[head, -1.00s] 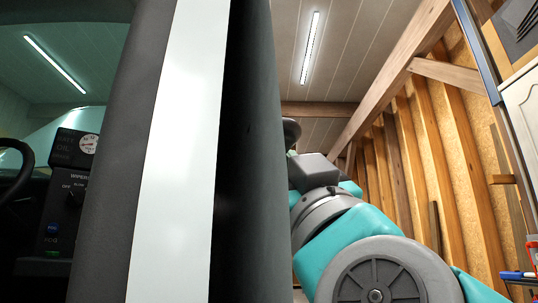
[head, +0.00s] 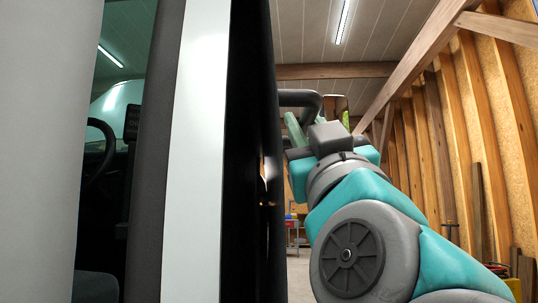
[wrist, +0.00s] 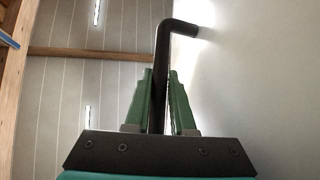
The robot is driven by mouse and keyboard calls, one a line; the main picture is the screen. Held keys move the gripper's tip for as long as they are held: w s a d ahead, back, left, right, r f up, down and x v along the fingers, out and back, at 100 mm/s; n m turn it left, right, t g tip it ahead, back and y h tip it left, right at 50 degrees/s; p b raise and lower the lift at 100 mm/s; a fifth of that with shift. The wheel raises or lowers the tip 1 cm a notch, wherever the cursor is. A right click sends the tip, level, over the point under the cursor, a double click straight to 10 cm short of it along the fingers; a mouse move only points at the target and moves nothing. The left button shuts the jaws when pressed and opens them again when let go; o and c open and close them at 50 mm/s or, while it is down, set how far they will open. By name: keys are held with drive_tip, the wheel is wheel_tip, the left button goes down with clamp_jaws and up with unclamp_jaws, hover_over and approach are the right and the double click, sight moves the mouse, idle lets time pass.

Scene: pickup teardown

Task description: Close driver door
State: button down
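The driver door (head: 195,150) stands nearly edge-on in the head view as a tall white strip with dark borders. A bent black bar handle (head: 298,97) sticks out at its right side. In the wrist view the handle (wrist: 159,85) runs up between my green fingers and bends right to a pale panel (wrist: 260,80). My gripper (wrist: 160,80) is closed around the bar, a finger on each side. It also shows in the head view (head: 312,115), partly hidden behind my wrist. The door's latch and hinges cannot be made out.
Left of the door, the cab interior shows a steering wheel (head: 98,150), beside a pale grey panel (head: 38,150). A wooden stud wall (head: 480,130) stands on the right. A small strip of floor (head: 298,272) and a cart (head: 293,228) show behind.

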drive_tip(key=c, duration=0.8)
unclamp_jaws()
drive_tip(key=shift+w, duration=0.1)
drive_tip(key=shift+o, duration=0.2)
drive_tip(key=v, duration=0.7)
drive_tip(key=shift+s+f, duration=0.25)
drive_tip(key=shift+s, duration=0.05)
drive_tip(key=shift+d, duration=0.1)
